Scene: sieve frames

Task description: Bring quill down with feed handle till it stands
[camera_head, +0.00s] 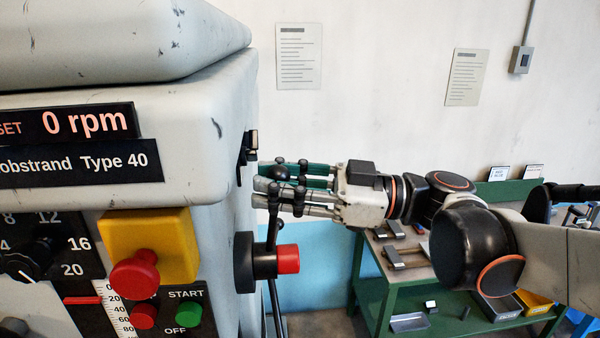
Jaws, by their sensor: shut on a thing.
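The drill press's feed handle has a black hub (245,263) with a red end cap on the right side of the machine. One lever (272,234) rises from the hub to my gripper (281,181), and another slants down out of the frame. My gripper reaches in from the right and its fingers are shut around the upper lever's end, where a black ball shows between them. The fingers hide part of the grip. The quill itself is out of view.
The machine's front carries a display reading 0 rpm (85,122), a red button on a yellow box (150,245), a green start button (189,313) and a dial. A green bench (395,295) with metal parts and bins stands at right, beneath my arm.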

